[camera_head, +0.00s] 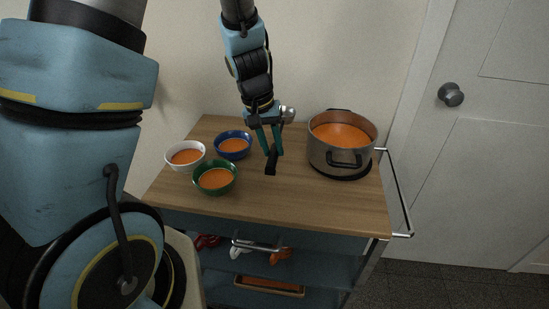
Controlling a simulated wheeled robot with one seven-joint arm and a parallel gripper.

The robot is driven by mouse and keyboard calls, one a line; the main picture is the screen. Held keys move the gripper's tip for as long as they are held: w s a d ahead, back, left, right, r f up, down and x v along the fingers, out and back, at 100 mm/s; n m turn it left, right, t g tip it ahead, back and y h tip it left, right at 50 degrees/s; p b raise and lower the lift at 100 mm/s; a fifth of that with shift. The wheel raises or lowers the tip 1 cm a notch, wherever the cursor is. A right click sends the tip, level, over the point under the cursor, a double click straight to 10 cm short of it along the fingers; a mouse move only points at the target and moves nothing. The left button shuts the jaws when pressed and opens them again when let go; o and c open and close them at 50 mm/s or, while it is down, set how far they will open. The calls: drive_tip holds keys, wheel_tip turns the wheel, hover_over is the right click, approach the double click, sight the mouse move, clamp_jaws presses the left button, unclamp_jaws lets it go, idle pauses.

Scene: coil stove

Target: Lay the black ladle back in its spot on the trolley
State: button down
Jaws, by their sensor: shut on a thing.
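My gripper (271,152) hangs over the middle of the trolley top, its fingers pointing down. It is shut on the black ladle (271,167). Only a short dark piece of the ladle shows at the fingertips; I cannot make out its full shape. I cannot tell whether the ladle touches the wood. The trolley (300,206) has a wooden top, and bare wood lies around the ladle, between the bowls and the pot.
A steel pot (325,157) of orange soup stands on the right. White (170,162), blue (233,156) and green (215,190) bowls of soup stand on the left. A metal rail (400,195) runs along the right edge. Lower shelves hold small items.

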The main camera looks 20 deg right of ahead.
drive_tip(key=shift+a+x, duration=0.2)
drive_tip(key=shift+x, duration=0.8)
drive_tip(key=shift+a+x, duration=0.2)
drive_tip(key=shift+x, duration=0.75)
drive_tip(key=shift+f, duration=0.15)
drive_tip(key=c, duration=0.6)
unclamp_jaws()
drive_tip(key=shift+c, duration=0.2)
drive_tip(key=v, duration=1.2)
drive_tip(key=s+a+r+n+t+y, duration=0.1)
drive_tip(key=a+n, duration=0.3)
drive_tip(key=a, duration=1.9)
drive_tip(key=shift+s+r+t+y, duration=0.3)
drive_tip(key=shift+t+y, duration=0.1)
drive_tip(key=shift+y, duration=0.2)
drive_tip(key=shift+w, duration=0.1)
